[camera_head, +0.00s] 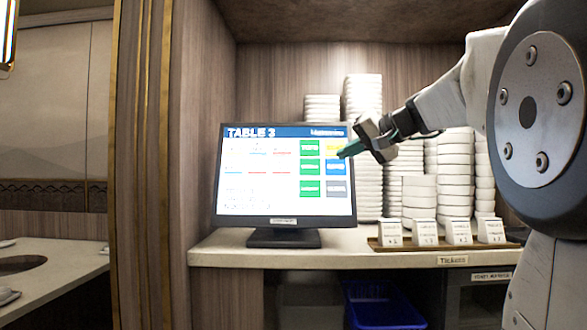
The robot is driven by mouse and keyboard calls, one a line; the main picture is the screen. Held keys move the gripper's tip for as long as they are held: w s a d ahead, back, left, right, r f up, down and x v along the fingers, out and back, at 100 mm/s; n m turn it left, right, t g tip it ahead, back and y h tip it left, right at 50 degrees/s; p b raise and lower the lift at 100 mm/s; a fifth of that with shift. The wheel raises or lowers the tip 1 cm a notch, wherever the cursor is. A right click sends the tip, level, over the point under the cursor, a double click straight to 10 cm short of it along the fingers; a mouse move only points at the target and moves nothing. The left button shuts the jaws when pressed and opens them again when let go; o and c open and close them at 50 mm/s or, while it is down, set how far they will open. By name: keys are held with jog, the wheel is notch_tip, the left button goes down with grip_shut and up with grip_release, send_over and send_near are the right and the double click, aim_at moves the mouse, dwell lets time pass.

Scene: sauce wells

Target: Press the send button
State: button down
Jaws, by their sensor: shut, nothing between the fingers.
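A monitor (285,220) headed "TABLE 3" stands upright on the counter, left of centre. Its screen shows green buttons (309,167) in one column. Beside them are a yellow button (333,146), a blue button (335,167) and a grey button (336,188). The button labels are too small to read, so I cannot tell which is send. My gripper (342,154) is shut and empty, its teal fingertips in front of the screen's right edge, between the yellow and blue buttons. It covers part of the yellow one. I cannot tell whether the fingertips touch the screen.
Tall stacks of white dishes (455,170) stand behind and right of the monitor. A wooden tray (450,244) with several small white labelled cards sits at the counter's (380,259) right front. A blue bin (383,308) is below.

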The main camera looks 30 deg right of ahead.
aim_at(329, 168)
jog(key=shift+w+r, duration=0.1)
jog(key=shift+r, duration=0.15)
jog(key=shift+w+f, duration=0.1)
jog(key=w+d+f, duration=0.2)
jog(key=w+d, duration=0.2)
jog(key=w, duration=0.2)
jog(key=shift+w+d+f, duration=0.25)
jog(key=shift+w+d, duration=0.05)
jog(key=shift+w, duration=0.1)
dwell(2.1)
jog(key=shift+w+d+f, duration=0.1)
jog(key=shift+w+d, duration=0.1)
jog(key=shift+w, duration=0.1)
jog(key=shift+w+d+f, duration=0.1)
jog(key=shift+w+d, duration=0.15)
jog(key=shift+w, duration=0.05)
dwell(0.7)
jog(key=shift+s+a, duration=0.1)
jog(key=shift+s+a+r, duration=0.2)
jog(key=shift+s+a, duration=0.15)
jog(key=shift+s, duration=0.2)
